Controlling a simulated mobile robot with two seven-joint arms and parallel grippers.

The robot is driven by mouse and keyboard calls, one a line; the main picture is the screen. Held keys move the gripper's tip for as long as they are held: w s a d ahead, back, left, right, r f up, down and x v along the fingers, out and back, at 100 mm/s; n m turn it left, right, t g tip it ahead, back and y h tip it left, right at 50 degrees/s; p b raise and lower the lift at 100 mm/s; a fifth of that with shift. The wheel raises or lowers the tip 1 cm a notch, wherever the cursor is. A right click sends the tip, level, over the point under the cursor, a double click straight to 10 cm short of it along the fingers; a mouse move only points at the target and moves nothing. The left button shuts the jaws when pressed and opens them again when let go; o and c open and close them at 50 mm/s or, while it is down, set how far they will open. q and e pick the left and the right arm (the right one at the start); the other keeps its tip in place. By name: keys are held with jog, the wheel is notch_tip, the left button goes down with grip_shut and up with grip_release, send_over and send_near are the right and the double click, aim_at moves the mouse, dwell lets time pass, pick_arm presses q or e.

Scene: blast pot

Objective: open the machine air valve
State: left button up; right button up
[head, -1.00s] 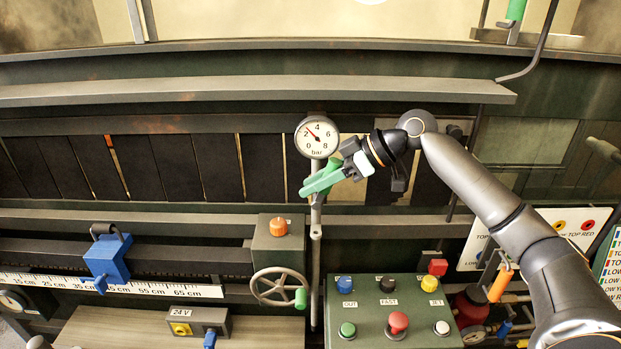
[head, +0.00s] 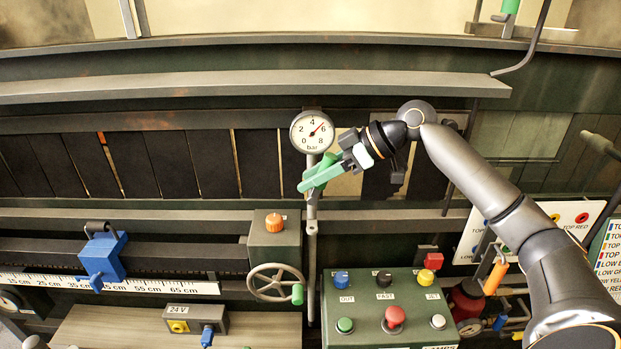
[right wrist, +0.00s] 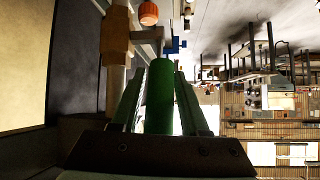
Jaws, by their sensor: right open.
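The air valve's green handle (head: 328,160) is at the vertical pipe below the round pressure gauge (head: 312,131). My right gripper (head: 309,181) reaches in from the right, its pale green fingers at the handle and partly hiding it. In the right wrist view the green handle (right wrist: 159,95) lies between the two open fingers (right wrist: 158,75). I cannot tell if they touch it. A brass-coloured fitting (right wrist: 117,45) on the pipe shows beside it. The gauge needle points to the upper right, near 6. My left gripper is not in view.
Below stand a grey box with an orange knob (head: 274,222), a handwheel (head: 273,283) and a green button panel (head: 375,285). A blue block (head: 103,257) sits by the scale at left. A long ledge (head: 250,88) runs above the gauge.

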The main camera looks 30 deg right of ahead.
jog(key=b+v, duration=0.2)
jog(key=v, duration=0.9)
jog(key=shift+s+d+r, duration=0.2)
jog(key=shift+s+r, duration=0.05)
jog(key=s+a+f+g+h, duration=0.1)
jog(key=a+f, duration=0.2)
jog(key=f, duration=0.6)
jog(key=s+a+f+m+g+h, duration=0.1)
jog(key=a+f+g, duration=0.15)
jog(key=f, duration=0.65)
jog(key=s+a+f+h, duration=0.1)
jog(key=a+f, duration=0.3)
jog(key=f, duration=0.5)
jog(key=s+a+f+m+h, duration=0.25)
jog(key=s+a+f, duration=0.3)
jog(key=s, duration=0.35)
jog(key=s+a+f+m+h, duration=0.2)
jog(key=s+a+f+m, duration=0.15)
jog(key=s+f, duration=0.35)
jog(key=w+a+f+t+y+p, duration=0.2)
jog(key=a+f+t, duration=0.3)
jog(key=f, duration=0.2)
jog(key=shift+w, duration=0.35)
